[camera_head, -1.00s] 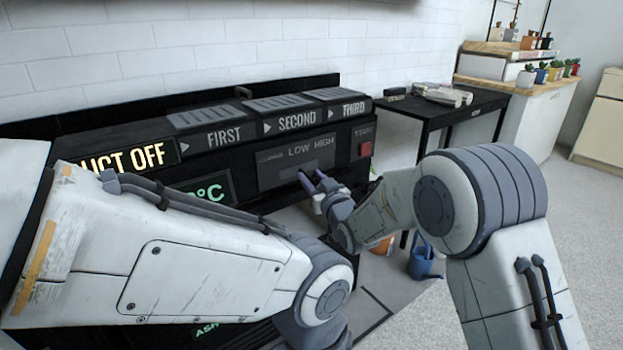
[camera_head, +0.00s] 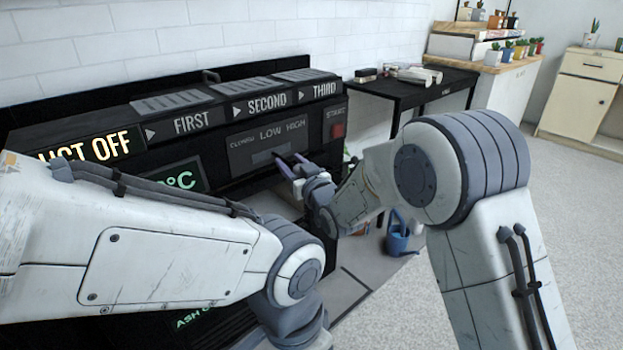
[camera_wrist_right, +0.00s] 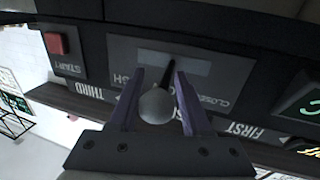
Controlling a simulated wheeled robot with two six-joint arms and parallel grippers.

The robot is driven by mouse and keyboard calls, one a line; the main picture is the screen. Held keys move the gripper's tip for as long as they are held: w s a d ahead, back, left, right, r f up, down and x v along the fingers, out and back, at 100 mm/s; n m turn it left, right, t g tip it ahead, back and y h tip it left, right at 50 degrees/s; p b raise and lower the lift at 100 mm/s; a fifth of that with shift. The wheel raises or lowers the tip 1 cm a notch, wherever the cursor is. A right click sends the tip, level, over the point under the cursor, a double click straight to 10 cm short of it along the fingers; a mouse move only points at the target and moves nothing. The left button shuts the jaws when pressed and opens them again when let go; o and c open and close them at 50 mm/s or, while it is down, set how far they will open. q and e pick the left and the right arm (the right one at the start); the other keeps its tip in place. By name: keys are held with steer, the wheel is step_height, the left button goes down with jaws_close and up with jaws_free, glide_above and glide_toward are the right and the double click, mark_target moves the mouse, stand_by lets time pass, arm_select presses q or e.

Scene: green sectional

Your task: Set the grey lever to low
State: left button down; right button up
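The grey lever (camera_wrist_right: 157,105) has a round grey knob on a dark stem, in the right wrist view. Its stem meets the pale slot (camera_wrist_right: 150,57) near the middle of the slot's length. My right gripper (camera_wrist_right: 160,72) is open, with one purple finger on each side of the knob; contact is unclear. In the head view the right gripper (camera_head: 288,158) is at the slot of the grey panel (camera_head: 240,150), below the LOW and HIGH labels. The lever cannot be made out there. My left arm crosses the lower left; its gripper is out of view.
A red start button (camera_head: 339,130) sits right of the panel, and FIRST, SECOND and THIRD labels run above it. A black side table (camera_head: 399,92) stands to the right. A blue watering can (camera_head: 399,238) is on the floor. Open floor lies at right.

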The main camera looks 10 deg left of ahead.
steer(key=w+d+b+v, duration=0.1)
steer(key=b+v, duration=0.1)
steer(key=v, duration=0.7)
steer(key=shift+s+d, duration=0.35)
steer(key=shift+d, duration=0.05)
stand_by(0.4)
stand_by(0.4)
